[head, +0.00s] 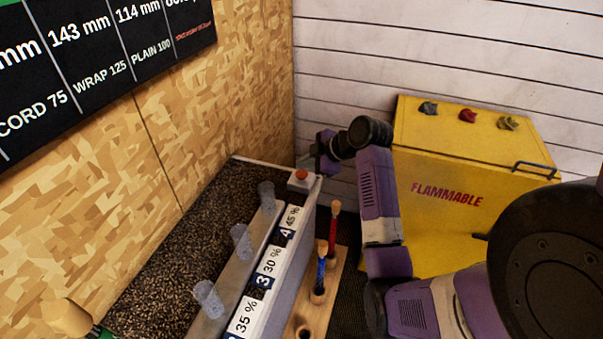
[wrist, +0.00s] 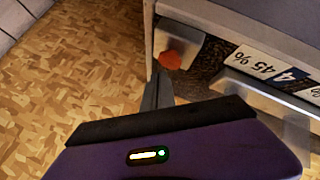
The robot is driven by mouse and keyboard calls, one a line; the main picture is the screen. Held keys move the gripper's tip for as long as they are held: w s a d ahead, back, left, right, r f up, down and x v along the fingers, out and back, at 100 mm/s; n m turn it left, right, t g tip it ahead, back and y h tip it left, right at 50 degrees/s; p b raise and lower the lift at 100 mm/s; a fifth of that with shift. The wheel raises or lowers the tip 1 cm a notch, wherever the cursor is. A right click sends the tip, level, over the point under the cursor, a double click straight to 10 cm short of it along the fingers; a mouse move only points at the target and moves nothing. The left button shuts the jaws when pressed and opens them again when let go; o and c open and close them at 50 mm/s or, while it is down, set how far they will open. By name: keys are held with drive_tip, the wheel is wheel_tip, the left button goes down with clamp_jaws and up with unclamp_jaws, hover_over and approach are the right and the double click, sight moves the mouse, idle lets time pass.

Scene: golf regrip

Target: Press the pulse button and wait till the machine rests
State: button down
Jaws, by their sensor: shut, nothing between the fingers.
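The orange-red pulse button (head: 301,174) sits on a pale square box at the far end of the machine (head: 308,235). It also shows in the wrist view (wrist: 170,60), at the top centre. My gripper (head: 317,172) is at that far end, just right of the button. In the wrist view its shut, empty fingers (wrist: 155,76) reach up close beside the button. I cannot tell whether they touch it. The machine has a long dark, grainy bed (head: 170,245) and a pale metal rail with several clear cups. Whether anything in it is moving cannot be told.
White labels (head: 270,262) with numbers and percentages run along the machine's side. A wooden rack (head: 305,318) holding red and blue handled tools stands to the right. A yellow flammables cabinet (head: 450,230) stands behind my arm. A chipboard wall (head: 200,110) bounds the left.

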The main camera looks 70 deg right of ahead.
sight(304, 174)
drive_tip(key=shift+f, duration=0.1)
drive_tip(key=shift+f, duration=0.35)
drive_tip(key=shift+f+b, duration=0.6)
drive_tip(key=shift+b, duration=0.05)
idle(0.8)
drive_tip(key=shift+r, duration=0.15)
drive_tip(key=shift+r+p, duration=0.85)
drive_tip(key=shift+r, duration=0.1)
wheel_tip(304, 174, up, 5)
drive_tip(key=p, duration=0.4)
idle(0.9)
